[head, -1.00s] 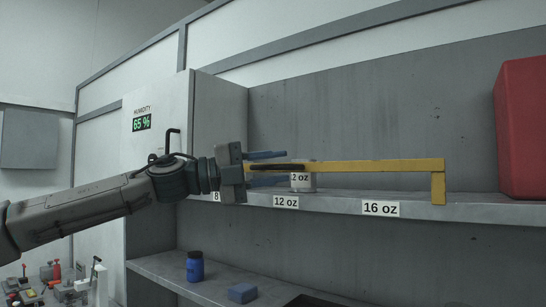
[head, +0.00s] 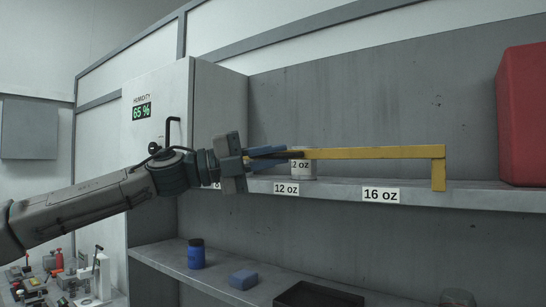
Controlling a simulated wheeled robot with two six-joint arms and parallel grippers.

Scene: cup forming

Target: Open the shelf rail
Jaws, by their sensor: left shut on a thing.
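The yellow shelf rail (head: 375,152) runs level along the front of the upper shelf (head: 330,190), with a short post down to the shelf at its right end. My left gripper (head: 275,156) comes in from the left. Its blue fingers are shut on the dark grip at the rail's left end. A light cup (head: 303,171) marked "2 oz", its first character partly hidden, stands on the shelf behind the rail. My right gripper is not in view.
A red box (head: 522,120) stands at the shelf's right end. The shelf edge has labels "12 oz" (head: 286,188) and "16 oz" (head: 381,195).

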